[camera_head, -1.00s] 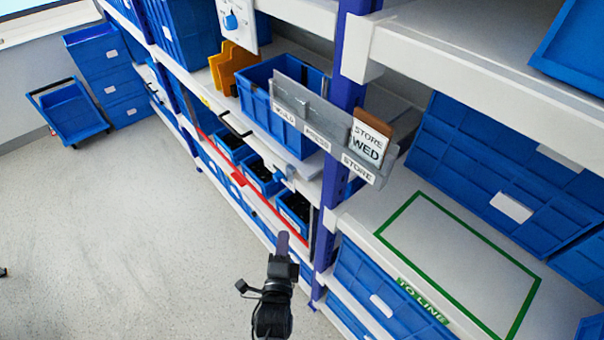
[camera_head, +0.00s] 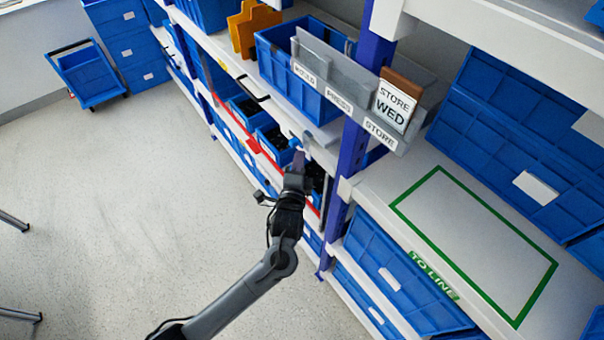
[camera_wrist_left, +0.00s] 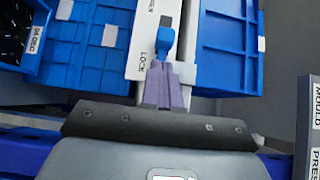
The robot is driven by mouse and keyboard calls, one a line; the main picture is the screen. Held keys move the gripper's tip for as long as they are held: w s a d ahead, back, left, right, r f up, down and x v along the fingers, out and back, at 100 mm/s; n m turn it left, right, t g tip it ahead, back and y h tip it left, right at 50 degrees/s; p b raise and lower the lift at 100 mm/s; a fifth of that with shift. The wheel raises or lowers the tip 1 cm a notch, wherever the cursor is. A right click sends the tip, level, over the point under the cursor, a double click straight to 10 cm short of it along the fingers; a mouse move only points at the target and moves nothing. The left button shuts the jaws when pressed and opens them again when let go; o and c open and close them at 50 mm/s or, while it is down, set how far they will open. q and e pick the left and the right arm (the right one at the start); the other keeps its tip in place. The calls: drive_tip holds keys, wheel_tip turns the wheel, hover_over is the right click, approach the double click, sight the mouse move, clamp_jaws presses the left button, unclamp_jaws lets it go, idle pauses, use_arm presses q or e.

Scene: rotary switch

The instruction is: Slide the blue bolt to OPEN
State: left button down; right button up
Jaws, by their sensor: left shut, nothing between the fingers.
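The blue bolt (camera_wrist_left: 165,43) sits on a pale plate (camera_wrist_left: 143,50) in the left wrist view. The word LOCK is printed beside the bolt, and part of OPEN shows farther up the plate. My left gripper (camera_wrist_left: 162,68) is shut and empty, its purple fingertips just below the bolt at the LOCK end. I cannot tell whether the tips touch the bolt. In the head view my left gripper (camera_head: 299,158) is at the front of the rack, below the grey label rail (camera_head: 345,90). The bolt is too small to make out clearly there. My right gripper is not in view.
Blue bins (camera_head: 271,141) with dark contents stand behind a red strip (camera_head: 235,128) left of the gripper. A purple rack post (camera_head: 352,165) stands close on the right. A shelf with a green outline (camera_head: 420,180) lies farther right. The floor (camera_head: 130,200) at left is open.

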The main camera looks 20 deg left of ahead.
sight(296, 144)
use_arm(q)
drive_tip(key=shift+w+a, duration=0.55)
drive_tip(key=shift+a, duration=0.3)
drive_tip(key=w+a, duration=0.1)
drive_tip(key=a+p, duration=0.1)
drive_tip(key=a, duration=0.1)
drive_tip(key=shift+w, duration=0.4)
